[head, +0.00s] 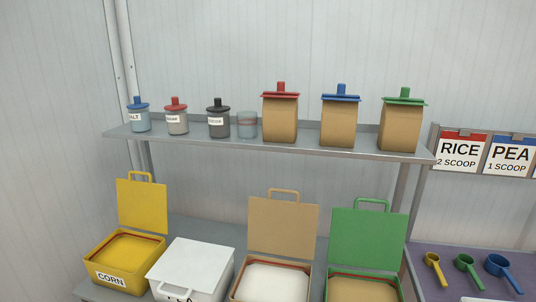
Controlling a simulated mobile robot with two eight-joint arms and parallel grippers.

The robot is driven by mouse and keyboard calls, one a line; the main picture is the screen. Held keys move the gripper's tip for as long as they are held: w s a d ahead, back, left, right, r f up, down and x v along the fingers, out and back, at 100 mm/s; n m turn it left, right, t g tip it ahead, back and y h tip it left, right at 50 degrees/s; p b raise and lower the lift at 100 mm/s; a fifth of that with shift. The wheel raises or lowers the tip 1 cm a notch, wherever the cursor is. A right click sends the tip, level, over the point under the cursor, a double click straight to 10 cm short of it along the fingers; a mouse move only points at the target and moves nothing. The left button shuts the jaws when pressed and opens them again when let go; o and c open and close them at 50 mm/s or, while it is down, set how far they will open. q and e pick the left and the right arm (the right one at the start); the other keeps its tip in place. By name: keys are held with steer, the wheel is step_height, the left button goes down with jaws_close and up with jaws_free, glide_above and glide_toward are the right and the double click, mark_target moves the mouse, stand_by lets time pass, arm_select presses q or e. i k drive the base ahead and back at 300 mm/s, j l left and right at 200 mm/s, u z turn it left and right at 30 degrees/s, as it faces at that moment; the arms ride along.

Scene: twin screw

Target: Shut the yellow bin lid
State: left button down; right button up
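The yellow bin (117,277) labelled CORN stands at the left end of the lower shelf. It holds yellow contents. Its yellow lid (142,205) stands open, upright at the bin's back edge, with a loop handle on its top edge. Neither of my grippers is in view.
Right of it are a white bin with its lid down (195,262), then a tan bin with an open lid (283,228) and a green bin with an open lid (368,239). An upper shelf (270,143) with jars and bags runs above. Scoops (465,265) lie at right.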

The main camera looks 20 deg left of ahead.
mark_target(142, 204)
steer(key=u, duration=1.55)
